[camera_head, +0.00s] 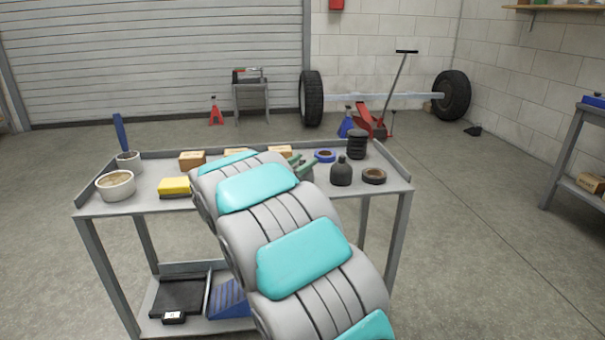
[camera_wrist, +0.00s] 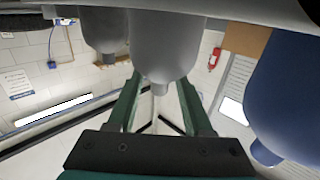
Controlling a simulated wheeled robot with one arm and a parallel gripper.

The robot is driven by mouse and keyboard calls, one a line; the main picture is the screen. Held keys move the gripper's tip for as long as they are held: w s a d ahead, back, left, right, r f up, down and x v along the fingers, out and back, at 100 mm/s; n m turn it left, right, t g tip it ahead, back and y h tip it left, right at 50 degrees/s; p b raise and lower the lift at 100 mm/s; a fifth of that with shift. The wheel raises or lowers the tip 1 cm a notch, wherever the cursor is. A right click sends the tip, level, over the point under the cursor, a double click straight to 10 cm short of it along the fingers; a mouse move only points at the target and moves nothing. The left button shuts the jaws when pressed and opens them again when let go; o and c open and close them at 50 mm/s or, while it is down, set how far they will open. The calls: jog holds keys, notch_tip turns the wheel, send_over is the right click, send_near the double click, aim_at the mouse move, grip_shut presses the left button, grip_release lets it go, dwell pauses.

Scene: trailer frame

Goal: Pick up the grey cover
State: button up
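No part in the head view can be clearly made out as the grey cover; my arm hides part of the cart top. My gripper (camera_head: 302,166) shows there as green parts past the end of my arm, near the blue ring (camera_head: 325,156). In the wrist view my gripper (camera_wrist: 160,82) has its two green fingers apart. A smooth grey rounded piece with a narrow tip (camera_wrist: 160,45) shows around the gap between them; I cannot tell whether it is the cover. No grip on it is visible.
The grey cart (camera_head: 88,208) holds a white bowl (camera_head: 115,186), yellow sponge (camera_head: 174,187), dark bottle (camera_head: 341,172), black ribbed part (camera_head: 357,145) and dark ring (camera_head: 374,176). A darker grey piece (camera_wrist: 103,32) and blue piece (camera_wrist: 290,90) flank the wrist view.

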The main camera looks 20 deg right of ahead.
grip_shut()
jog(key=shift+r, duration=0.1)
dwell(0.5)
